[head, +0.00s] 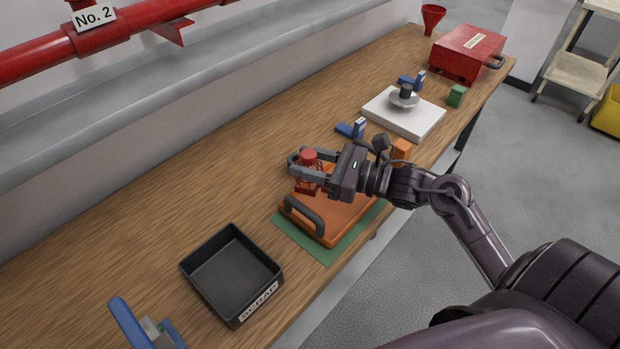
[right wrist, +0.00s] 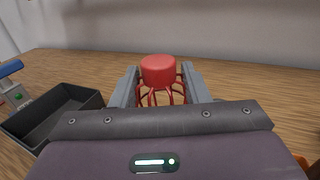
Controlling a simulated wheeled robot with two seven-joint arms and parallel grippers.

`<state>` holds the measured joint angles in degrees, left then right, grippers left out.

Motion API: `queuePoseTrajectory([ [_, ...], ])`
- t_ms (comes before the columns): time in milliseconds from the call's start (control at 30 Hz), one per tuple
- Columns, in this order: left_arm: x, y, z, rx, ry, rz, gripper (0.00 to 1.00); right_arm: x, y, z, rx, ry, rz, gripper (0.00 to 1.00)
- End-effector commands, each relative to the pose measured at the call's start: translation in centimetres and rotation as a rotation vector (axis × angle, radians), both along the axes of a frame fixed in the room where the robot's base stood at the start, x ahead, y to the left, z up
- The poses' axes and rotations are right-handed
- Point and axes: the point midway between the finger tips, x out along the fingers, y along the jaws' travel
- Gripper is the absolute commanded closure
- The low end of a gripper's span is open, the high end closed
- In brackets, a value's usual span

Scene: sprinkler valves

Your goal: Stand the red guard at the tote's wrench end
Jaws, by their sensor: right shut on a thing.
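The red guard (head: 307,182), a small wire cage with a round red cap, is between the fingers of my right gripper (head: 302,170), which is shut on it. In the right wrist view the guard (right wrist: 158,71) stands upright, cap on top, between the two grey fingers (right wrist: 160,92). In the head view it overlaps the far left part of an orange case-like thing (head: 345,212) with a dark handle, which may be the tote. I cannot tell whether the guard touches it. I cannot make out a wrench. My left gripper is not in view.
The orange thing lies on a green mat (head: 330,252). A black scrap tray (head: 222,262) and a blue tool (head: 130,322) are nearer. Farther along are a white board (head: 420,125), an orange block (head: 402,148) and a red case (head: 466,52). Wood left of the gripper is clear.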

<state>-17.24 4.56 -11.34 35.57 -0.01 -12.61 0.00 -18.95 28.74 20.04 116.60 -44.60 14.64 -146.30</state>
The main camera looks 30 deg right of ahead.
Motion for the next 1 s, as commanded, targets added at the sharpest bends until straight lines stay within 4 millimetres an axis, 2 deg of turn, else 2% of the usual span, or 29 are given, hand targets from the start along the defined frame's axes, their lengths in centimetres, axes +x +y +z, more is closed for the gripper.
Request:
queuePoseTrajectory([
  [167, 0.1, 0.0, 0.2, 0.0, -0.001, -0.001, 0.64, 0.0, 0.0, -1.5, 0.001, -0.003, 0.0, 0.89],
  [467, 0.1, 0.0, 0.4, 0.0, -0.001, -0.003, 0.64, 0.0, 0.0, -5.4, 0.001, -0.001, -0.001, 0.89],
  [900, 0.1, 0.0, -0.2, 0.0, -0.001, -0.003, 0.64, 0.0, 0.0, -6.1, -0.002, -0.004, 0.0, 0.89],
  [933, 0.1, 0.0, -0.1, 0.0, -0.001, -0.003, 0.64, 0.0, 0.0, -6.2, -0.001, -0.002, 0.0, 0.57],
  [1000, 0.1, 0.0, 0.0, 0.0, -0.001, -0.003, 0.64, 0.0, 0.0, -6.1, 0.0, -0.001, 0.0, 0.49],
])
